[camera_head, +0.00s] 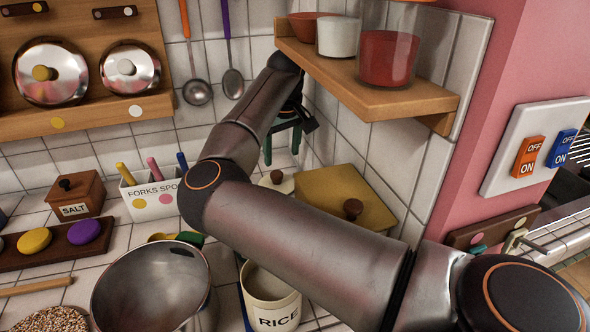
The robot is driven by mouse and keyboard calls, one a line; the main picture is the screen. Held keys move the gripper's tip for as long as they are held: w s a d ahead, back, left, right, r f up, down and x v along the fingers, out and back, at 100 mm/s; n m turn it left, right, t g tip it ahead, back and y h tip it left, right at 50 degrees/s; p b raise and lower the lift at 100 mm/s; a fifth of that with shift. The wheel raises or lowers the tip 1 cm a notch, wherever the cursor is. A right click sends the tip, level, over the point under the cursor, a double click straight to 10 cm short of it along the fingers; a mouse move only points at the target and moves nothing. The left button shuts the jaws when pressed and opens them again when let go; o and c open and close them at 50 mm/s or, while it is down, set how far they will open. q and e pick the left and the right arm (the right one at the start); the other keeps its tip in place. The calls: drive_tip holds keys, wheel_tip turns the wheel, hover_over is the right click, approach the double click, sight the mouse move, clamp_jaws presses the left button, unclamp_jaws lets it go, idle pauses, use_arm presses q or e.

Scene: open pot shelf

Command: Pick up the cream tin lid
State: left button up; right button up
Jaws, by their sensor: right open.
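The cream tin lid (284,186) lies behind my right forearm in the head view, with a small dark-topped knob; my arm hides its lower part. The open cream tin marked RICE (274,322) stands nearer, partly covered by my arm. My right gripper (282,153) points downward near the tiled corner, above the lid in the picture. Its fingers are apart and nothing shows between them. I cannot tell its exact height over the lid. My left gripper is not in view.
A wooden shelf (380,97) with pots juts out at the upper right. A mustard box lid (372,212) with a brown knob lies right of the cream lid. A white cutlery holder (150,201) stands left. A large metal pot (150,285) is in front.

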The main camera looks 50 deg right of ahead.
sight(277, 173)
drive_tip(key=shift+m+y, duration=0.3)
drive_tip(key=shift+m, duration=0.1)
drive_tip(key=x, duration=0.7)
drive_tip(key=shift+w+a+f+p, duration=0.15)
drive_tip(key=shift+w+f+p, duration=0.05)
drive_tip(key=shift+w+p, duration=0.15)
drive_tip(key=shift+c, duration=0.2)
clamp_jaws()
